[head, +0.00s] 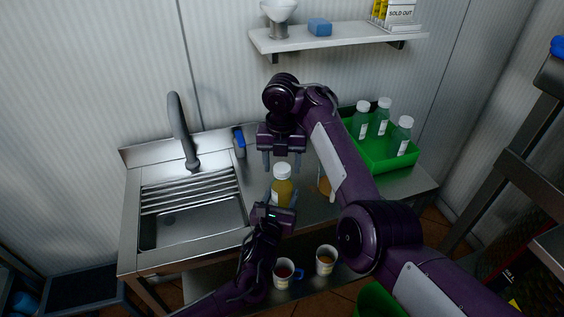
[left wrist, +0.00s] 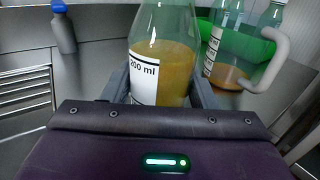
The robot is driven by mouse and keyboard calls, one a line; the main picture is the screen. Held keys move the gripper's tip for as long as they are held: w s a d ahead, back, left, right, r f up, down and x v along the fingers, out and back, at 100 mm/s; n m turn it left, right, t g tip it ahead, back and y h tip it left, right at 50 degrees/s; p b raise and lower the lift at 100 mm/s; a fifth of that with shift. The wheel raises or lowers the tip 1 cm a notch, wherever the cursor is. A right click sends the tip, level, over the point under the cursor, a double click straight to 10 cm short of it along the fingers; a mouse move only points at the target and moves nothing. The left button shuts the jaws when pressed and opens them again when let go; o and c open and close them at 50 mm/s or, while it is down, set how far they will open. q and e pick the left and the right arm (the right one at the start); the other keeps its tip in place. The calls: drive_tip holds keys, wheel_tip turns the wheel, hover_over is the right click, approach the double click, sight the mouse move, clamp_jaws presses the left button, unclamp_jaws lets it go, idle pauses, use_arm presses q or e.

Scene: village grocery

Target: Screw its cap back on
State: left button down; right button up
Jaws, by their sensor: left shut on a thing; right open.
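A clear bottle of yellow-orange liquid (head: 283,190) stands upright at the counter's front, right of the sink. A white cap (head: 282,170) sits on its top; how tightly it is screwed cannot be told. My left gripper (head: 281,205) is shut on the bottle's body from the front. In the left wrist view the bottle (left wrist: 162,60), with a "200 ml" label, is between my fingers, its top out of frame. My right gripper (head: 283,164) points down, open and empty, just above the cap.
A handled vessel with orange liquid (left wrist: 228,70) stands right of the bottle, mostly behind my right arm in the head view. A blue-capped bottle (head: 239,142) stands by the sink (head: 190,220). A green crate (head: 375,160) holds several white-capped bottles. Two mugs (head: 284,274) (head: 326,261) stand below.

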drive_tip(key=c, duration=1)
drive_tip(key=m, duration=0.9)
drive_tip(key=shift+m, duration=0.3)
drive_tip(key=o, duration=1.1)
drive_tip(key=shift+c, duration=0.2)
